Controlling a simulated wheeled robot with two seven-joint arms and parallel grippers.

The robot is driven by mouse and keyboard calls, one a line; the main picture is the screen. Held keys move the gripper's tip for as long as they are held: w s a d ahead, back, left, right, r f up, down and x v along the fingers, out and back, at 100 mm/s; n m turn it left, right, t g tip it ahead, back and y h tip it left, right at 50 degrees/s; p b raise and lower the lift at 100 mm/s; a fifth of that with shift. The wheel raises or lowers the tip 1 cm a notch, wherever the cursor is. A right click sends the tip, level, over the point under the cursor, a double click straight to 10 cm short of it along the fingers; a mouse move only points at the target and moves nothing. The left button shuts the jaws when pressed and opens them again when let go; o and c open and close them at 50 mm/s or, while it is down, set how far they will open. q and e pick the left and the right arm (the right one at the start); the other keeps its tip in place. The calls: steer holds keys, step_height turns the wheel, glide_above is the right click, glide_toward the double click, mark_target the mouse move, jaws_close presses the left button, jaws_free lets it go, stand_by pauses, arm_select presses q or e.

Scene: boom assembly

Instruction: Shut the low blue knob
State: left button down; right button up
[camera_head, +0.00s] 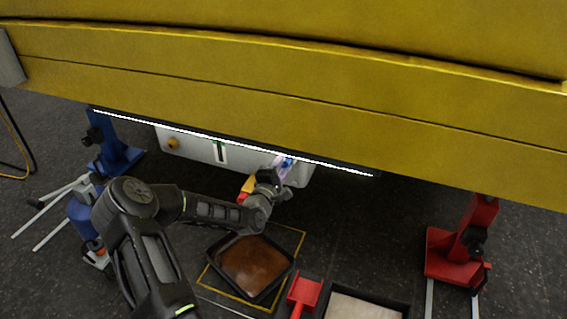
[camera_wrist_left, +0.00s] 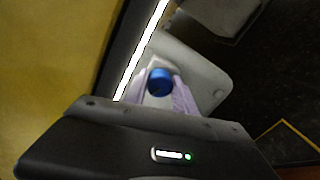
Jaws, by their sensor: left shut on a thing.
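The blue knob (camera_wrist_left: 159,82) shows in the left wrist view, on the end of a pale housing under the yellow boom. In the head view the knob (camera_head: 288,162) is a small blue spot just past my left gripper (camera_head: 281,169). In the left wrist view the fingers of my left gripper (camera_wrist_left: 161,93) are on both sides of the knob, shut on it. The lower part of the knob and the contact are partly hidden by the gripper body. My right gripper is not in view.
The yellow boom (camera_head: 300,95) hangs low above the arm, with a bright light strip (camera_head: 230,140) along its lower edge. A blue stand (camera_head: 113,150) is at left and a red stand (camera_head: 462,245) at right. A tray of brown liquid (camera_head: 250,265) sits on the floor below.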

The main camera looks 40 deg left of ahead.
arm_select(q)
steer(key=shift+a+n, duration=0.15)
steer(key=shift+n, duration=6.15)
steer(key=c, duration=1)
jaws_free()
steer(key=shift+s, duration=0.1)
steer(key=p+v, duration=0.1)
steer(key=v, duration=0.6)
steer(key=shift+s+p, duration=0.3)
